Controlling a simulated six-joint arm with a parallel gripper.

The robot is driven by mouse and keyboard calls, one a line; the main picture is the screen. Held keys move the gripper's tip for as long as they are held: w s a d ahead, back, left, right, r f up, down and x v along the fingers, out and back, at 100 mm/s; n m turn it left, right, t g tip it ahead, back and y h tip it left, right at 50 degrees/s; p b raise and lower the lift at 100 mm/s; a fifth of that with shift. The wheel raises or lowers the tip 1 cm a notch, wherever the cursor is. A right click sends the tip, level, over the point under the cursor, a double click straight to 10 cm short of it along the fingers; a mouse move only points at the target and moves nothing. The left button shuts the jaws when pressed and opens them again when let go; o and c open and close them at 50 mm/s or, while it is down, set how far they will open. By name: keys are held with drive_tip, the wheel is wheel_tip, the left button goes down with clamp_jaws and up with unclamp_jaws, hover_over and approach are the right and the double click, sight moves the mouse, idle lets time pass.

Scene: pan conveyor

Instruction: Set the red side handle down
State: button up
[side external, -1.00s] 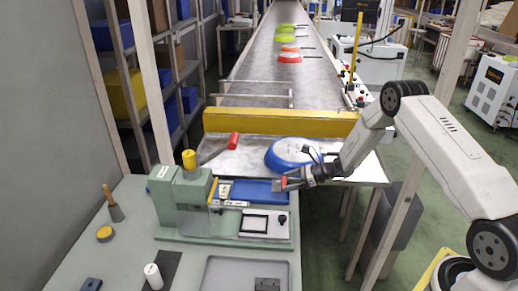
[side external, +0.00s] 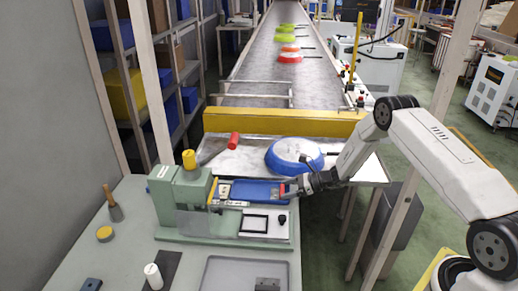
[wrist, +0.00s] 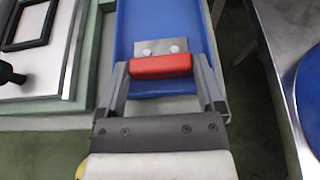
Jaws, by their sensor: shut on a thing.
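The red side handle (wrist: 161,66) is between the two fingers of my gripper (wrist: 162,72), with its grey riveted plate (wrist: 158,46) pointing away from the wrist. My gripper (side external: 288,188) is shut on it. In the side view the red handle (side external: 283,190) is at the right end of a blue tray (side external: 252,187) beside the green machine. The wrist view shows the handle over the floor of the blue tray (wrist: 163,18). I cannot tell whether the handle touches the tray.
The green machine (side external: 182,205) stands left of the tray. A dark frame (side external: 255,223) and black knob (side external: 282,220) are in front of the tray.

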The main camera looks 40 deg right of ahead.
drive_tip(key=shift+f, duration=0.15)
drive_tip(key=o, duration=1)
drive_tip(key=shift+s+d+r, duration=0.25)
drive_tip(key=shift+d+r, duration=0.05)
drive_tip(key=shift+r, duration=0.05)
drive_tip(key=v, duration=1.1)
drive_tip(key=shift+s, duration=0.1)
